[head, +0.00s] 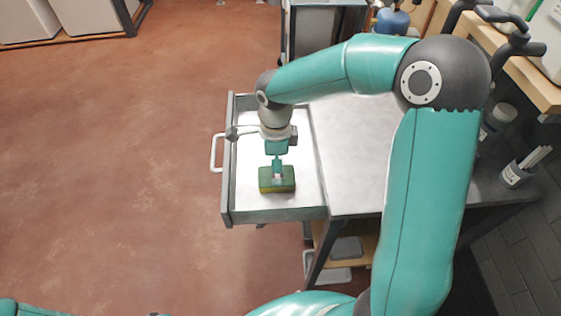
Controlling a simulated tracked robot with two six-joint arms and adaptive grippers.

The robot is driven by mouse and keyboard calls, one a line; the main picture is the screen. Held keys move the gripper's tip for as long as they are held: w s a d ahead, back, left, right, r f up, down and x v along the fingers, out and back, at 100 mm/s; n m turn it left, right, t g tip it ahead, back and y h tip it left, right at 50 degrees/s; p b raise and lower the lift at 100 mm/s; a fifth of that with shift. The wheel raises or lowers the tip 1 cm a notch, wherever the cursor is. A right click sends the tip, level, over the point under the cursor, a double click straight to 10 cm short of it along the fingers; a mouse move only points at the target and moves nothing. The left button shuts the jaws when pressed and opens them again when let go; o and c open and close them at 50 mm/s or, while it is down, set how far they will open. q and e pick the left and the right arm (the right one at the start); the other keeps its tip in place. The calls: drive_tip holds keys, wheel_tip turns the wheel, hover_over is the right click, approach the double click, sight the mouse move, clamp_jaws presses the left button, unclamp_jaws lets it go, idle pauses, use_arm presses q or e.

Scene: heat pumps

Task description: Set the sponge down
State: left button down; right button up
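A green sponge with a yellowish lower edge (284,186) is inside the open grey drawer (246,214), near its front end in the picture. My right gripper (277,173) points down at the sponge, and its narrow fingertips meet the middle of the sponge's top. The fingers look edge-on and small, so I cannot tell whether they are closed on it. I also cannot tell whether the sponge rests on the drawer floor or hangs just above it. My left gripper is out of view.
The drawer has a white handle (216,153) on its left and is otherwise empty. A grey worktop (352,175) lies to its right, with a cup of white sticks (515,175) and a jar (497,120) at the far side. Red floor is clear on the left.

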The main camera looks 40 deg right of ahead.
idle(0.3)
drive_tip(key=shift+r+p, duration=0.5)
drive_tip(key=shift+p, duration=0.05)
wheel_tip(320, 180, up, 12)
drive_tip(key=p, duration=0.1)
drive_tip(key=shift+w, duration=0.15)
drive_tip(key=shift+d+r, duration=0.1)
drive_tip(key=shift+r, duration=0.05)
